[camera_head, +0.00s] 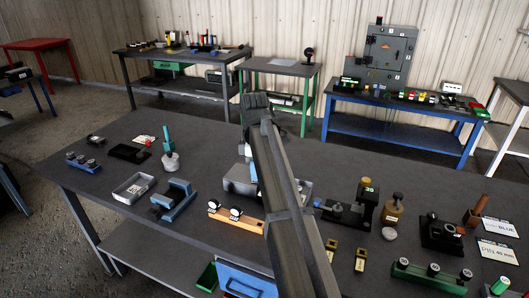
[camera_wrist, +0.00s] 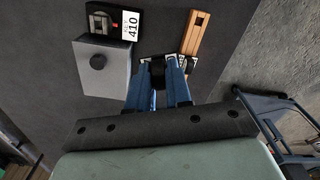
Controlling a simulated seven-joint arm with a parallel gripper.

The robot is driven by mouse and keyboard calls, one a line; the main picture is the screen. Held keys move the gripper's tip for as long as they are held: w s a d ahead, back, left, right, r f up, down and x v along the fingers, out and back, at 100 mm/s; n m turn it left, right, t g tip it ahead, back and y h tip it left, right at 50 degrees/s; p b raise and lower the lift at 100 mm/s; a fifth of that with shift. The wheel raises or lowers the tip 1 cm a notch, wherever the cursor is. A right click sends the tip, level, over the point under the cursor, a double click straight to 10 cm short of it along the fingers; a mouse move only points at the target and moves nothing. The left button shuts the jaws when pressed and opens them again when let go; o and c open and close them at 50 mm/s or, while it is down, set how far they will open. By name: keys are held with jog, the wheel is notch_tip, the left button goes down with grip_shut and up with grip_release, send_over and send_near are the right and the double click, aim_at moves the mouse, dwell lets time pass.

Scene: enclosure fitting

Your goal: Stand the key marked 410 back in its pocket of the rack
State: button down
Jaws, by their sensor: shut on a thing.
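My gripper (camera_wrist: 158,72) shows in the wrist view, its blue fingers closed around a small dark thing that is mostly hidden between them. I cannot read a mark on that thing. A black block (camera_wrist: 103,21) with a round grey and red part and a white label reading 410 lies at the upper left, apart from the fingers. A light wooden bar (camera_wrist: 194,37) with a dark slot is just beyond the fingers at the right. In the head view, my arm hides the gripper. An orange rack (camera_head: 252,222) there holds pieces with white round faces.
A grey box (camera_wrist: 88,75) with a dark knob is close left of my fingers. In the head view, a blue rack (camera_head: 77,164), a grey tray (camera_head: 122,195), a blue clamp-like fixture (camera_head: 180,205) and a green rack (camera_head: 420,278) stand on the crowded bench.

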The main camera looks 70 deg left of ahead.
jog(key=s+d+f+m, duration=0.2)
jog(key=d+m, duration=0.2)
jog(key=d, duration=0.3)
jog(key=shift+d, duration=0.2)
jog(key=shift+f, duration=0.1)
jog(key=shift+f, duration=0.15)
jog(key=shift+f, duration=2.75)
jog(key=shift+f, duration=1.5)
jog(key=c, duration=1)
grip_release()
jog(key=shift+r, duration=0.1)
notch_tip(320, 180, up, 14)
jog(key=shift+f, duration=0.2)
